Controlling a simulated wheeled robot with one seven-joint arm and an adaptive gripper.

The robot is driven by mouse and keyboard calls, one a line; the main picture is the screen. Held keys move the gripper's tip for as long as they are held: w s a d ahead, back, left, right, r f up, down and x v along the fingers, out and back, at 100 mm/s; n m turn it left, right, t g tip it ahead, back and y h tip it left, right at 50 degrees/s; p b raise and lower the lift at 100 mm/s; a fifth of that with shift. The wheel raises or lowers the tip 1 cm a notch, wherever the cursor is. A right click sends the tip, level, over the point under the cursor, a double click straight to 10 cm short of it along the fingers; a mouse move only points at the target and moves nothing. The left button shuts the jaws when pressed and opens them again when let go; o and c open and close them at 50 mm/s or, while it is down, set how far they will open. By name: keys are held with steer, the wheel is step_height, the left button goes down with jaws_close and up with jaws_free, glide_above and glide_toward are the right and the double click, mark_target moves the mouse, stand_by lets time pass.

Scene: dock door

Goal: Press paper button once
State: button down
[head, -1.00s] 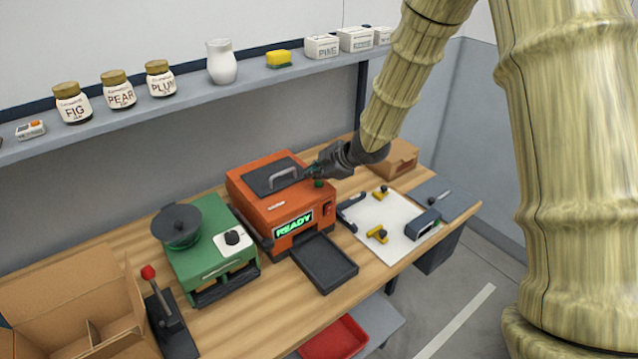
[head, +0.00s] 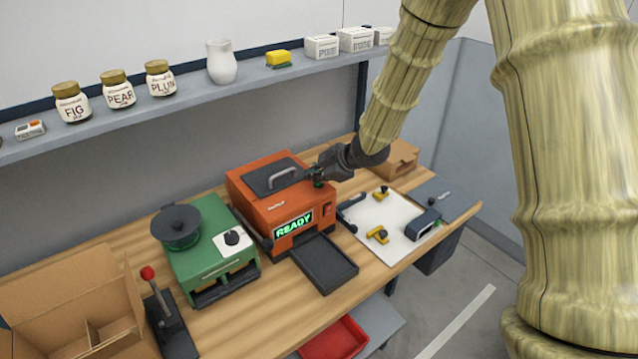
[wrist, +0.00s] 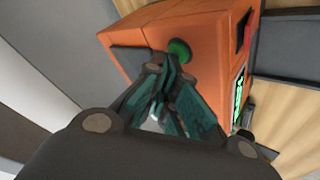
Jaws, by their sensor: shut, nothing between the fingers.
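The orange machine (head: 250,207) stands on the bench with a lit green READY display (head: 294,225) on its front. A round green button (wrist: 180,50) sits on its top, near the right edge in the head view. No label on it is readable. My gripper (head: 318,180) is shut and empty, with its fingers tilted down over the button; it partly covers the button in the head view. In the wrist view my fingertips (wrist: 163,66) are right beside the button. I cannot tell whether they touch it.
A green machine (head: 212,250) stands left of the orange one. A dark tray (head: 324,263) lies in front. A white sheet (head: 375,218) with yellow-and-black parts and a cardboard box (head: 401,160) are to the right. The machine's lid handle (head: 284,177) is close to my gripper.

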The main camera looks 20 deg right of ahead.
mark_target(316, 184)
steer(key=shift+f, duration=0.15)
stand_by(0.3)
steer(key=shift+r+p, duration=0.75)
steer(key=shift+r, duration=0.05)
step_height(316, 184, up, 5)
steer(key=p, duration=0.4)
steer(key=shift+p, duration=0.3)
stand_by(0.6)
